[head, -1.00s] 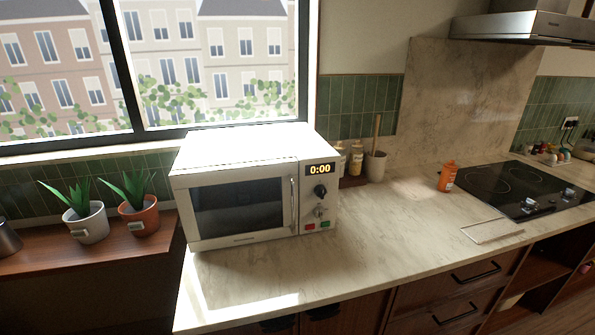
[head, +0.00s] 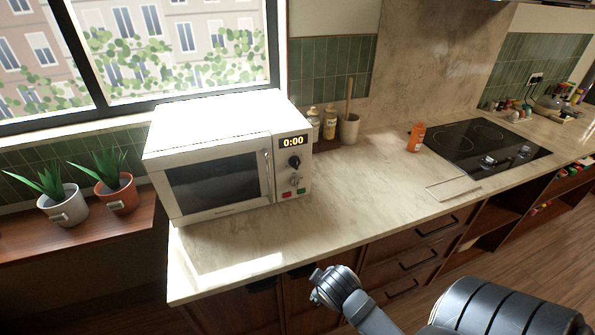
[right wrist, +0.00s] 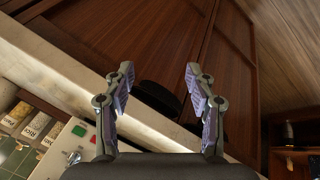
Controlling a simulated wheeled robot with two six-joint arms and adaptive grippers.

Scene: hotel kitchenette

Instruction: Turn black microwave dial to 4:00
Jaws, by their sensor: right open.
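The white microwave (head: 215,124) stands on the marble counter below the window. Its display (head: 293,142) reads 0:00. The black dial (head: 295,161) is on the panel under the display, with a silver dial (head: 295,180) below it. In the right wrist view, a corner of the microwave panel (right wrist: 52,160) shows at lower left with red and green buttons; the black dial is not visible there. My right gripper (right wrist: 160,78) is open and empty, in front of the wooden cabinet doors and apart from the microwave. My left gripper is out of view.
The marble counter (head: 370,190) is clear right of the microwave. An orange bottle (head: 416,137), a utensil cup (head: 348,128) and a black cooktop (head: 485,148) are farther right. Potted plants (head: 117,195) stand on the left shelf. A dark cabinet handle (right wrist: 158,97) shows beyond my fingers.

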